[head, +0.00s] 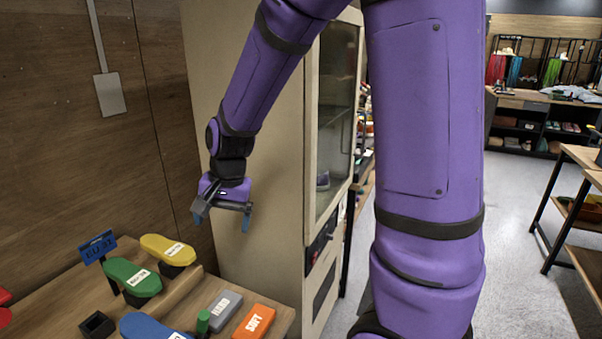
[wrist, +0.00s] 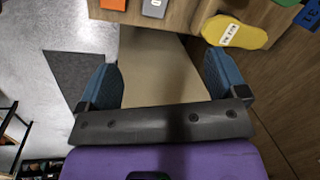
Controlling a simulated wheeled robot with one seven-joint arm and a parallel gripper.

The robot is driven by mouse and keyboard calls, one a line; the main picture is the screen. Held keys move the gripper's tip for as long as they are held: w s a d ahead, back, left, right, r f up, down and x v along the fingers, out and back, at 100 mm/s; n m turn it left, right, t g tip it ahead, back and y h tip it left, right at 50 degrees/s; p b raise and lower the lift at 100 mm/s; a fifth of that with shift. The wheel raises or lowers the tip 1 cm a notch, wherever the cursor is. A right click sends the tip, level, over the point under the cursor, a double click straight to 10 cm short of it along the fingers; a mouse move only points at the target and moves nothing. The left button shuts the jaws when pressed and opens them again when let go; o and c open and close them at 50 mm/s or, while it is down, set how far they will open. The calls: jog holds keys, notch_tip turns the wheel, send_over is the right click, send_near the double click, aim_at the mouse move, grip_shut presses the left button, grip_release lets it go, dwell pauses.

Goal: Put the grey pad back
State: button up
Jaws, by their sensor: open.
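The grey pad (head: 219,310), with a white label, lies on the wooden table at its right part, beside the orange pad labelled SOFT (head: 254,321). The grey pad also shows at the top of the wrist view (wrist: 154,8), partly cut off by the frame. My gripper (head: 223,218) is open and empty. It hangs above and beyond the table, in front of the tall cream cabinet. In the wrist view its two blue fingers (wrist: 163,85) are wide apart, with nothing between them.
A green sole (head: 132,277), a yellow sole (head: 167,249) and a blue sole (head: 150,327) stand on the table (head: 195,283). A small black open box (head: 97,325), a green cylinder (head: 203,321) and a blue sign (head: 97,246) are there too. The cream cabinet (head: 250,150) stands behind.

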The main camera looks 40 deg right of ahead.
jog(key=s+d+r+n+t+h, duration=0.1)
jog(key=s+r+n, duration=0.3)
jog(key=s+r, duration=0.4)
jog(key=s+d+r+n+t, duration=0.2)
jog(key=s+r, duration=0.6)
jog(key=s, duration=0.4)
jog(key=shift+d+n+t+h, duration=0.4)
jog(key=shift+d+n, duration=0.1)
jog(key=shift+n, duration=0.7)
